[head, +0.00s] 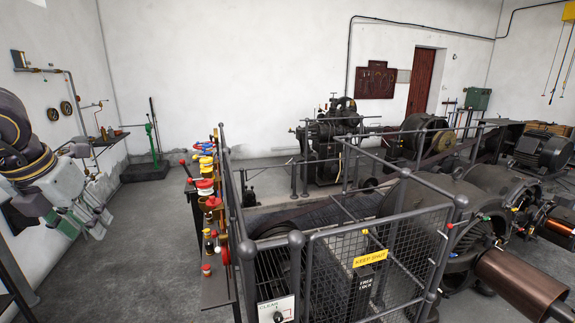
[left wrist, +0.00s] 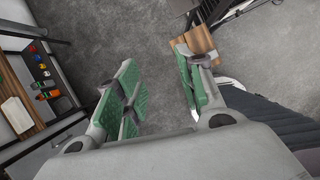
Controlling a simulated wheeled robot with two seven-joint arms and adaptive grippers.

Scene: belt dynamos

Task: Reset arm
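My left gripper (head: 90,216) is in the head view at the far left, raised in front of the white wall and pointing down to the right. In the left wrist view its two green-padded fingers (left wrist: 156,62) stand apart with bare grey floor between them. It is open and nothing is held. My right gripper is in neither view.
A bench of coloured valves and handles (head: 208,200) stands right of my left gripper, beside a mesh guard fence with a yellow "KEEP SHUT" sign (head: 370,258). Belt-driven machines (head: 335,130) lie beyond. A shelf with small bottles (left wrist: 42,68) shows in the left wrist view.

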